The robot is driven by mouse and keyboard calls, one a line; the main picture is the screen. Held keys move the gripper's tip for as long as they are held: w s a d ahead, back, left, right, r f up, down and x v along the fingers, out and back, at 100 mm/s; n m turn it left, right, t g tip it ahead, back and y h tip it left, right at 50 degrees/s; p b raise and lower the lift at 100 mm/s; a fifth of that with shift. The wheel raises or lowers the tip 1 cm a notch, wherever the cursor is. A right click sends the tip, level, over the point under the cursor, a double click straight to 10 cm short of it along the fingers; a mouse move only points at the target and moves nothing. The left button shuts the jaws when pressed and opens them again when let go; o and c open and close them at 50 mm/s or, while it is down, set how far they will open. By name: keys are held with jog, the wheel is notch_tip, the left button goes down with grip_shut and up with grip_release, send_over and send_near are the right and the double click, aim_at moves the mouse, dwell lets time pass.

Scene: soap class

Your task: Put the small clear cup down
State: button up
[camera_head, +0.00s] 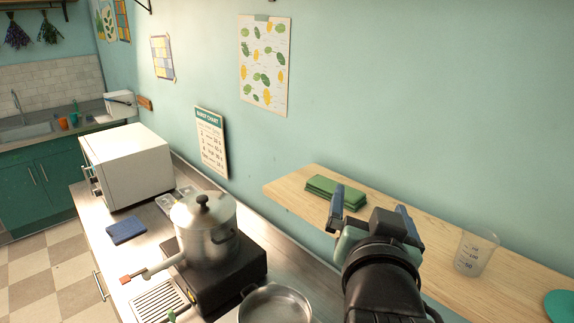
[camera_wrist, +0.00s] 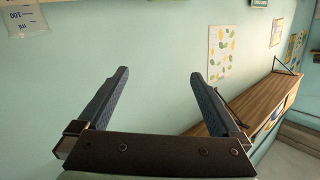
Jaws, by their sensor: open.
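The small clear cup (camera_head: 477,252) stands upright on the wooden wall shelf (camera_head: 300,189), toward its right part. It is see-through with dark printed measuring marks. A clear marked vessel (camera_wrist: 24,18), which looks like the same cup, is cut off at the top left corner of the wrist view. My gripper (camera_head: 371,203) is open and empty, left of the cup and apart from it. In the wrist view my gripper (camera_wrist: 158,74) shows two blue fingers spread wide with only wall between them.
A folded green cloth (camera_head: 335,193) lies on the shelf left of my gripper. A teal round thing (camera_head: 558,306) is at the shelf's right end. Below are a metal pot (camera_head: 205,235) on a black burner, an open pan (camera_head: 274,306) and a white box-shaped appliance (camera_head: 135,165).

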jog(key=s+a+r+n+t+y, duration=0.1)
jog(key=s+a+r+t, duration=0.3)
jog(key=r, duration=0.5)
jog(key=s+a+r+n+t+y, duration=0.1)
jog(key=s+a+r+n+t, duration=0.2)
jog(key=r, duration=0.6)
jog(key=s+a+r+n+t+y, duration=0.1)
jog(key=s+a+r+t, duration=0.3)
jog(key=r, duration=0.5)
jog(key=shift+s+a+n+t+y, duration=0.4)
jog(key=shift+s+a, duration=0.6)
jog(key=shift+a, duration=0.1)
